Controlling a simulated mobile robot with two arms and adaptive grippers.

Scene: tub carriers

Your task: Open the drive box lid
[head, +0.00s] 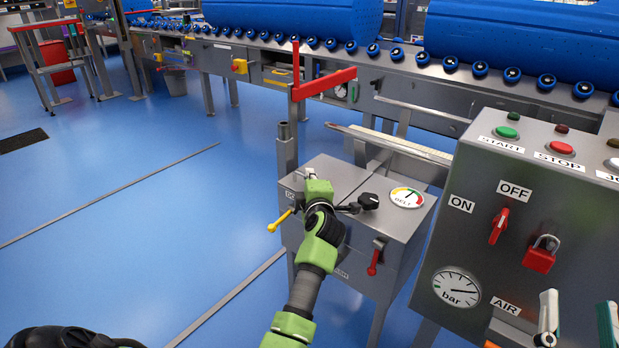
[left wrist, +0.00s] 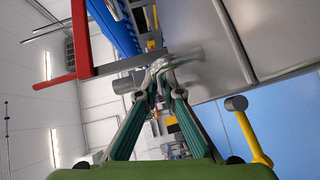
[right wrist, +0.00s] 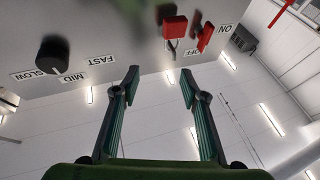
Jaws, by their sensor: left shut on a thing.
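The drive box (head: 395,260) is a grey metal box on legs left of the control panel. Its lid (head: 340,175) lies flat and looks closed. My left gripper (head: 312,174) is at the lid's left part, by the back edge. In the left wrist view its fingers (left wrist: 160,72) meet on a small metal piece, which looks like the lid's handle; the fingers partly hide it. My right gripper (right wrist: 160,78) is open and empty. Its fingertips (head: 577,308) show in front of the control panel at the lower right of the head view.
A yellow lever (head: 280,221) and a red lever (head: 373,258) stick out of the box. A BELT gauge (head: 407,197) is on its top. A red bar (head: 323,85) stands behind it. The control panel (head: 480,240) is close on the right. Blue floor is clear left.

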